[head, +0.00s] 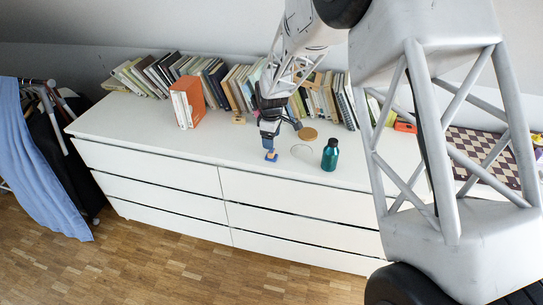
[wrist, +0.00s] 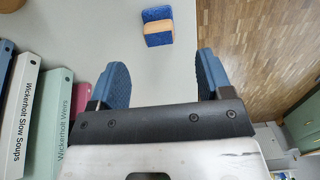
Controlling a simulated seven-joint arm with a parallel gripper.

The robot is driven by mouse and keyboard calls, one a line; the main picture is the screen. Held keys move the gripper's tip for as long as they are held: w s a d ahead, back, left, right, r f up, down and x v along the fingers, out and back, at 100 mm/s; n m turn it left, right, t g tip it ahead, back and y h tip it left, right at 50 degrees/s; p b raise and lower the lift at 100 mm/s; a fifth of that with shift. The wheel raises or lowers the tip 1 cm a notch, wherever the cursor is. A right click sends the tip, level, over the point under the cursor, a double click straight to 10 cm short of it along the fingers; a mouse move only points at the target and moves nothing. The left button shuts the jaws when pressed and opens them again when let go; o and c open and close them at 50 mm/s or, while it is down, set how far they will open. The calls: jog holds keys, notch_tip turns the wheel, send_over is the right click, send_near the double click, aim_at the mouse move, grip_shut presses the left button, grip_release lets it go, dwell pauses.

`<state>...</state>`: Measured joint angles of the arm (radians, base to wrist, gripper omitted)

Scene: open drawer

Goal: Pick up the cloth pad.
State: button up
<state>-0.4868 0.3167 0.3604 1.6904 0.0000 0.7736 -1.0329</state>
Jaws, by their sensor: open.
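The cloth pad (head: 271,156) is a small blue block with a tan-orange part. It lies on the white dresser top (head: 135,120) near the front edge. In the wrist view the cloth pad (wrist: 157,22) is at the top middle, ahead of the fingertips and roughly between their lines. My gripper (head: 269,140) is just behind the pad in the head view, pointing down. In the wrist view my gripper (wrist: 161,72) has its two blue fingers wide apart with nothing between them. The pad is apart from both fingers.
A teal bottle (head: 330,155), a clear round item (head: 302,151) and a round wooden disc (head: 307,133) stand right of the gripper. Books (head: 240,88) line the back; an orange book (head: 190,98) stands in front. The dresser's left front top is clear.

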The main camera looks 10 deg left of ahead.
aim_at(272, 152)
jog(key=shift+f, duration=1.2)
jog(key=shift+w+f, duration=0.1)
jog(key=shift+f, duration=2.5)
jog(key=c, duration=1)
jog(key=shift+r, duration=0.15)
